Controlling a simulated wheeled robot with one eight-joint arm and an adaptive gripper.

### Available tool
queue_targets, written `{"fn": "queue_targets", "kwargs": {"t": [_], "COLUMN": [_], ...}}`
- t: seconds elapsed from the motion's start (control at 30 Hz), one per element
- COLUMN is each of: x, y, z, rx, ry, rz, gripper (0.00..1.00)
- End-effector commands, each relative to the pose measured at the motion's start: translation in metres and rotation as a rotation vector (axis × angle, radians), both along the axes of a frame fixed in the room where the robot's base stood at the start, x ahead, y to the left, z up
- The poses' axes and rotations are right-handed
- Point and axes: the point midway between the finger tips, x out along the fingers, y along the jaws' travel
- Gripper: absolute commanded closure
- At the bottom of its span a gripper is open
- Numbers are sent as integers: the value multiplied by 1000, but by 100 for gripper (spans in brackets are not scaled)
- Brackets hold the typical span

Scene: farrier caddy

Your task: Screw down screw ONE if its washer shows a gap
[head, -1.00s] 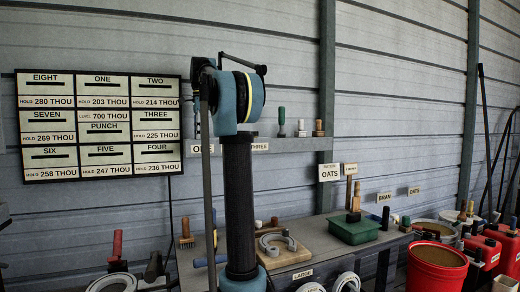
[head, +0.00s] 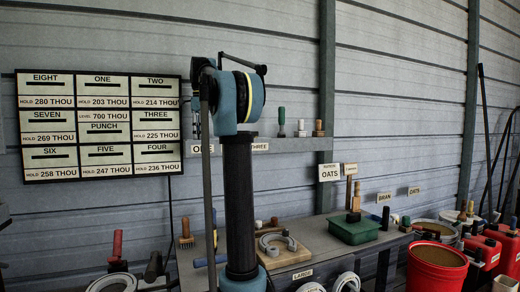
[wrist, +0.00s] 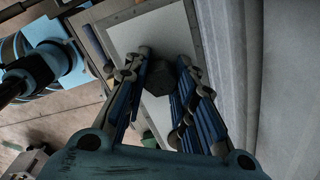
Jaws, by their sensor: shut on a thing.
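In the wrist view my gripper (wrist: 165,62) is shut on a dark faceted thing (wrist: 187,78), which looks like a hexagonal head or handle. The fingers hide part of it, and I cannot tell what it is. A pale framed panel (wrist: 158,32) lies beyond the fingertips. In the head view my gripper cannot be made out behind my arm. A shelf (head: 292,145) on the wall carries a label (head: 202,149) that reads "O" and is partly hidden, and a THREE label (head: 260,147). No screw or washer gap can be made out.
A board (head: 100,126) on the wall lists ONE, HOLD 203 THOU. A green-handled tool (head: 281,122) stands on the shelf. The bench (head: 325,243) holds a wooden block (head: 284,258) and a green tray (head: 353,232). A red bucket (head: 436,268) stands at the right.

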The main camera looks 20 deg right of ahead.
Motion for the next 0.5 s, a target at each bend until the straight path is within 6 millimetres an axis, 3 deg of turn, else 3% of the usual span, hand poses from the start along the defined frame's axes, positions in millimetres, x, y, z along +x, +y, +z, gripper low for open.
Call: {"fn": "queue_targets", "kwargs": {"t": [0.3,0.5], "x": [1,0], "y": [1,1], "z": [-2,-2], "rx": [2,2], "ry": [0,0], "rz": [-290,-344], "gripper": [100,100]}}
